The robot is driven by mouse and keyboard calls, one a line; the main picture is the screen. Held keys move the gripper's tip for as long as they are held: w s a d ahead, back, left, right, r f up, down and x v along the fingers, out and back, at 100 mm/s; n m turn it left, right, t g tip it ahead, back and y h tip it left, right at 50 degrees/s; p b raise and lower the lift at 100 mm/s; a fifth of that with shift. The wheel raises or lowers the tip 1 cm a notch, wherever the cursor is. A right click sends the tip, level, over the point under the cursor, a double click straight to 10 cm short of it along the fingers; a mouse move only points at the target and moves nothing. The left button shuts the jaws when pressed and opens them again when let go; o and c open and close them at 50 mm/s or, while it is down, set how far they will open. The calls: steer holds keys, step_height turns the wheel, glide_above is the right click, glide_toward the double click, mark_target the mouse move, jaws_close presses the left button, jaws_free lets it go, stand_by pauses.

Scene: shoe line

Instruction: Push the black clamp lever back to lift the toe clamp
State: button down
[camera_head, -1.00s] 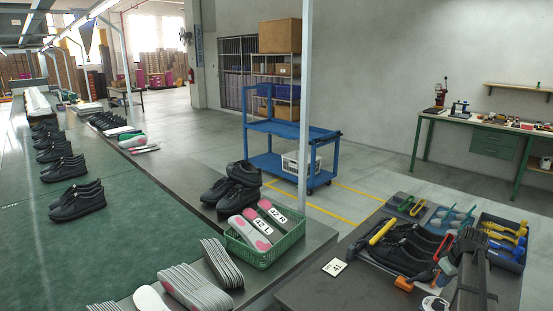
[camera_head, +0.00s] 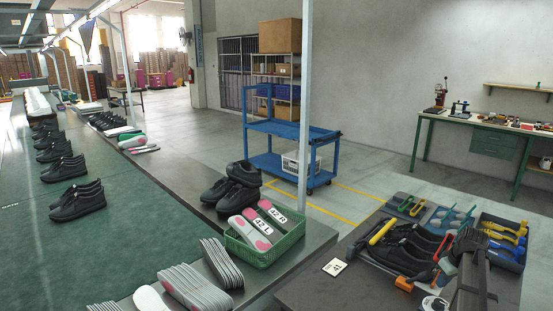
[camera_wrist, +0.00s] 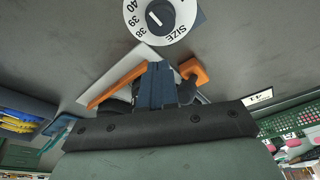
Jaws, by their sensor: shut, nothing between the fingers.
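My gripper (camera_wrist: 157,88) is shut and empty, with its blue-grey fingers together at the middle of the wrist view. An orange part (camera_wrist: 117,89) lies left of the fingers and another orange piece (camera_wrist: 194,72) is close to their right. Dark shapes beside the fingers are partly hidden, and I cannot tell which is the black clamp lever or whether I touch it. The white size dial (camera_wrist: 160,16) is beyond the fingertips. The toe clamp is not clearly distinguishable.
A tray of blue and yellow tools (camera_head: 505,240) stands at the right. A card marked 41 (camera_head: 334,267) lies on the bench's left part. A green basket (camera_head: 268,252) holds insoles on the neighbouring table.

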steer(key=shift+w+a, duration=0.1)
steer(key=shift+w, duration=0.05)
steer(key=shift+w+a, duration=3.65)
steer(key=shift+a, duration=0.05)
steer(key=shift+s+d, duration=0.1)
steer(key=shift+s+d, duration=0.45)
step_height(320, 180, up, 9)
stand_by(0.9)
